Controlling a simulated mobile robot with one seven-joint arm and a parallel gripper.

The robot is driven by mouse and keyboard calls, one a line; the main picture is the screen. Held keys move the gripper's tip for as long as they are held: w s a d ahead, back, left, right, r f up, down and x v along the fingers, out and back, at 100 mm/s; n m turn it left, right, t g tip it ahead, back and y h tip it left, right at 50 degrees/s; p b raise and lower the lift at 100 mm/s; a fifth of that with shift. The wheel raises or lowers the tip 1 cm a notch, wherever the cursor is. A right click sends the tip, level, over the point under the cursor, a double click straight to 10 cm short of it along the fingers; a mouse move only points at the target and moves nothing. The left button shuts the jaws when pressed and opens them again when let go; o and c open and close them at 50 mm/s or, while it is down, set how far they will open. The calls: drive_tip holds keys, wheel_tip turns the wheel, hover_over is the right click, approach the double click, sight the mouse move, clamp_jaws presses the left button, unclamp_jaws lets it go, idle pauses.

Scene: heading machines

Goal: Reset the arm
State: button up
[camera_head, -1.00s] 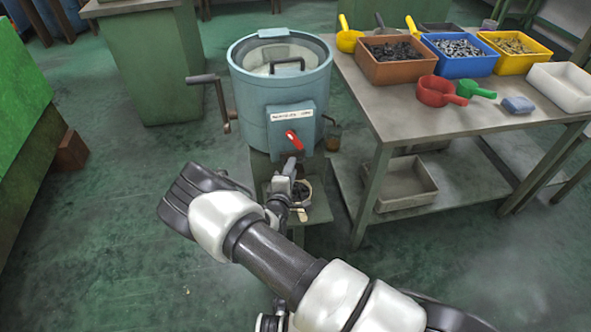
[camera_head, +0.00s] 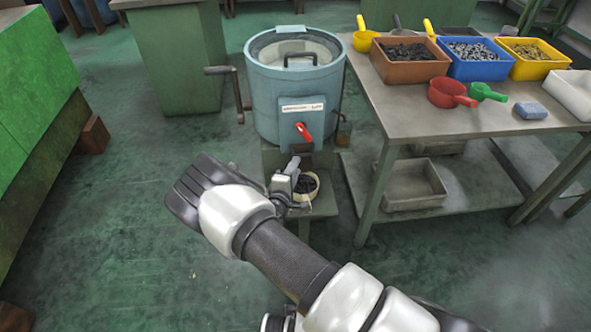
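My gripper (camera_head: 291,172) shows small and grey beyond my bent arm, just below the drum's outlet. It is at the left side of a small pale container (camera_head: 313,187) with dark pieces in it; whether they touch is unclear. The arm hides part of the wrist, and I cannot make out the finger gap. The blue-grey drum machine (camera_head: 272,112) stands behind, with a red handle (camera_head: 303,131) on its front and a crank (camera_head: 235,88) on its left. The container stands on a low stand (camera_head: 324,205) under the outlet.
A workbench (camera_head: 405,115) at right carries orange (camera_head: 412,72), blue (camera_head: 478,70) and yellow (camera_head: 535,67) bins, a red scoop (camera_head: 447,93) and a green scoop (camera_head: 482,92). A green machine (camera_head: 35,110) stands at far left. The floor between is clear.

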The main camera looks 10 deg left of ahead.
drive_tip(key=w+d+r+m+g+h, duration=0.1)
drive_tip(key=d+r+m+g+h, duration=0.2)
drive_tip(key=d+r+m+h, duration=0.75)
drive_tip(key=s+d+r+m+g+y, duration=0.2)
drive_tip(key=s+d+r+g, duration=0.2)
drive_tip(key=s+d+r, duration=0.4)
drive_tip(key=s+d+r+m+g+y, duration=0.2)
drive_tip(key=s+d+r+g, duration=0.3)
drive_tip(key=d+r, duration=0.45)
drive_tip(key=s+a+r+m+t+y, duration=0.15)
drive_tip(key=s+r+y, duration=0.35)
drive_tip(key=s, duration=0.6)
drive_tip(key=s+a+r+m+t+y, duration=0.15)
drive_tip(key=s+r+y, duration=0.25)
drive_tip(key=s+r, duration=0.45)
wheel_tip(320, 180, up, 20)
drive_tip(key=s+a+g+p, duration=0.1)
drive_tip(key=s+p, duration=0.1)
drive_tip(key=p, duration=2)
drive_tip(key=shift+r, duration=0.2)
